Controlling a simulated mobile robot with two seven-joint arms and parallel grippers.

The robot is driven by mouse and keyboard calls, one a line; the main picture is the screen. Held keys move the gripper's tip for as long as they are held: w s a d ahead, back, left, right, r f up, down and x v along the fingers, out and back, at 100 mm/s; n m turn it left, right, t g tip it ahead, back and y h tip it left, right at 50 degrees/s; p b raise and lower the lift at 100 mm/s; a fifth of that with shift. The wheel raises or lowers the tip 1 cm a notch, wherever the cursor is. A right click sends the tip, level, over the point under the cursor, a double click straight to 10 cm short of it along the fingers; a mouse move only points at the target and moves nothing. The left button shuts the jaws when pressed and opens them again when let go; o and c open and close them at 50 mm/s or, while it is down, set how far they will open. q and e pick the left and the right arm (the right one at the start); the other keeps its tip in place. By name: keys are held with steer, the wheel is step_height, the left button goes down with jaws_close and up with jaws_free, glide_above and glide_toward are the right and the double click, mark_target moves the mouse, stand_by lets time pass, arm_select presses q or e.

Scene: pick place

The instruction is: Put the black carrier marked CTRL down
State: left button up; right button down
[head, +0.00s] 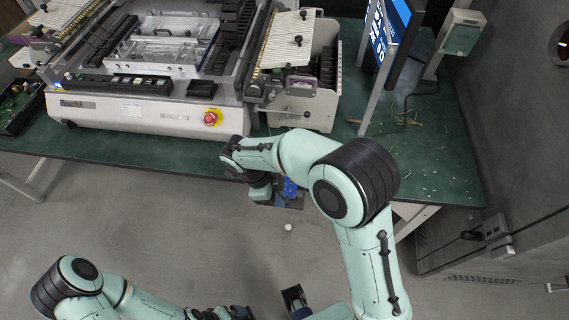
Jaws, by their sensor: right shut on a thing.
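My right arm reaches in over the table's front edge and its wrist bends down, with the right gripper (280,191) just in front of that edge. The gripper is shut on a dark, flat thing, which I take for the black carrier (292,203). Only a small part of it shows beneath the wrist and a blue part, and I cannot read a CTRL mark. It hangs over the floor, clear of the table top as far as I can see. My left gripper (236,313) is at the bottom edge, partly cut off; its jaws cannot be made out.
The green table (435,150) carries a white machine (150,115) with a red stop button (211,117). A black tray (18,106) with green boards stands at the left. A screen (388,40) stands at the back right. The table's right part is mostly free, with scattered bits.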

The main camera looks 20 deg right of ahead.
steer(key=w+d, duration=0.2)
steer(key=w, duration=0.1)
steer(key=w+d+p, duration=0.1)
steer(key=w+d, duration=0.1)
steer(key=w, duration=0.1)
steer(key=w+d+p, duration=0.1)
steer(key=w+d, duration=0.1)
steer(key=w, duration=0.1)
steer(key=shift+w, duration=0.35)
steer(key=shift+w+f, duration=0.1)
steer(key=shift+f, duration=0.1)
step_height(320, 180, down, 3)
arm_select(q)
steer(key=r, duration=0.1)
steer(key=w+r, duration=0.1)
steer(key=r, duration=0.1)
steer(key=shift+w, duration=0.15)
steer(key=shift+f, duration=0.1)
arm_select(e)
steer(key=shift+f, duration=0.15)
steer(key=c, duration=1.4)
jaws_free()
steer(key=shift+o, duration=1.4)
